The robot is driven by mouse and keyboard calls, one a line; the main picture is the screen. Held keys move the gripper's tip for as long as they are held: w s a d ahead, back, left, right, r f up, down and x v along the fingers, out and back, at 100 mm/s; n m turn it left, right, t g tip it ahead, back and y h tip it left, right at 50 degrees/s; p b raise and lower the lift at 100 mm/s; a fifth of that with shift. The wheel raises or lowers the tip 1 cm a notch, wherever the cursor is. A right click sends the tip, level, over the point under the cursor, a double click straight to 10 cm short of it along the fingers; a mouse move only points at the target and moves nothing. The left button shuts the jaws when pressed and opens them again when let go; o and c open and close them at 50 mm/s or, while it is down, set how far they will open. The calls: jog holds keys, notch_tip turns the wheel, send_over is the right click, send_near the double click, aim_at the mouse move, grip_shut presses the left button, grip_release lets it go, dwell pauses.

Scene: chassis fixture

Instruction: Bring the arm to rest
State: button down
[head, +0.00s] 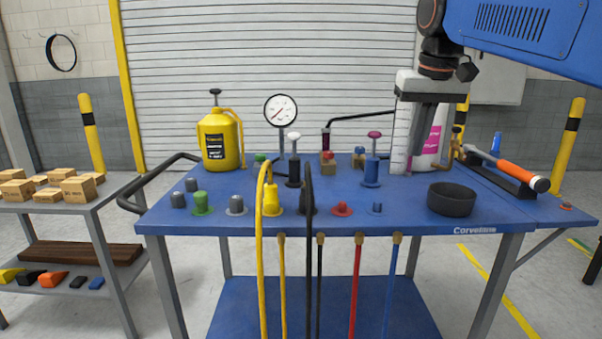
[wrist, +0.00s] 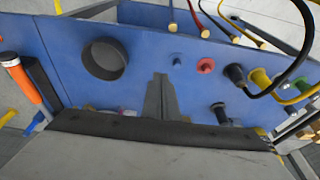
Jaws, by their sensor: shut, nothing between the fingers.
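My arm (head: 520,38) reaches in from the upper right of the head view. My gripper (head: 418,148) hangs from it, pointing down over the right part of the blue cart top (head: 330,200). The gripper is shut with nothing between its fingers. It is in front of a white bottle with a magenta label (head: 437,138) and partly hides it. In the wrist view the closed fingers (wrist: 159,80) show against the blue top, near a dark round bowl (wrist: 104,59). That bowl also shows in the head view (head: 451,200), right of and nearer than the gripper.
A yellow jug (head: 221,145), a pressure gauge (head: 281,111) and several coloured fittings stand on the cart. A yellow hose (head: 262,250) and a black hose (head: 309,250) hang over the front. An orange-handled tool (head: 520,176) lies at right. A side shelf (head: 85,205) holds boxes.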

jog(key=s+d+f+t, duration=0.1)
jog(key=s+d+f, duration=0.1)
jog(key=s+f, duration=1)
jog(key=s+d+f, duration=0.2)
jog(key=s+f, duration=1)
jog(key=f, duration=0.8)
jog(key=shift+s+t, duration=0.35)
jog(key=shift+t, duration=0.05)
jog(key=shift+d+r, duration=0.1)
